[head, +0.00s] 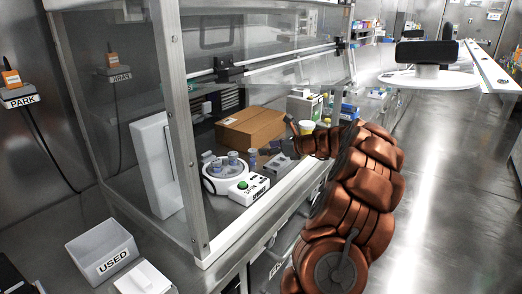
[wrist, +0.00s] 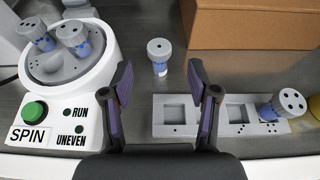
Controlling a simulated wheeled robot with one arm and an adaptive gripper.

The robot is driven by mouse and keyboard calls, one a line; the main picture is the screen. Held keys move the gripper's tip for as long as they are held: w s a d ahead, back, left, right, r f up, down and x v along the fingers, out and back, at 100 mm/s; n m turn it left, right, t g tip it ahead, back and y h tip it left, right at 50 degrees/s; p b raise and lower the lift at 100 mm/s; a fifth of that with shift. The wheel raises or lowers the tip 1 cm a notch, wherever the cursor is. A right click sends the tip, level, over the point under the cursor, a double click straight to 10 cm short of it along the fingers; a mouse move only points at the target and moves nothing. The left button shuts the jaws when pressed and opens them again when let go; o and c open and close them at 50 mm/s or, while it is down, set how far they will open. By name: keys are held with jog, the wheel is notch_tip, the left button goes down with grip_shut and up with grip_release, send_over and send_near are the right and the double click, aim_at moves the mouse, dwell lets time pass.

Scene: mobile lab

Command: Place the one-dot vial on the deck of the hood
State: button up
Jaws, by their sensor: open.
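A vial with a grey cap and blue band (wrist: 159,56) stands upright on the hood deck (wrist: 140,82) in the wrist view. Its cap seems to bear a single dark dot, too small to be sure. My gripper (wrist: 162,80) is open, its two fingers apart, with that vial just beyond and between the fingertips, not touching them. Two other vials (wrist: 73,36) sit tilted in the white spinner (wrist: 108,88), their caps showing more than one dot. Another vial with several dots (wrist: 288,103) sits at the right end of the grey rack (wrist: 190,130).
A cardboard box (head: 250,130) stands behind the vials. The spinner (head: 240,197) with its green button is to the left. The hood's glass and metal post (head: 185,140) stand at the front left. A USED bin (head: 103,252) is outside the hood. Bare deck surrounds the standing vial.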

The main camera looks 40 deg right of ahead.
jog(key=v, duration=0.6)
jog(key=shift+s, duration=0.2)
dwell(0.6)
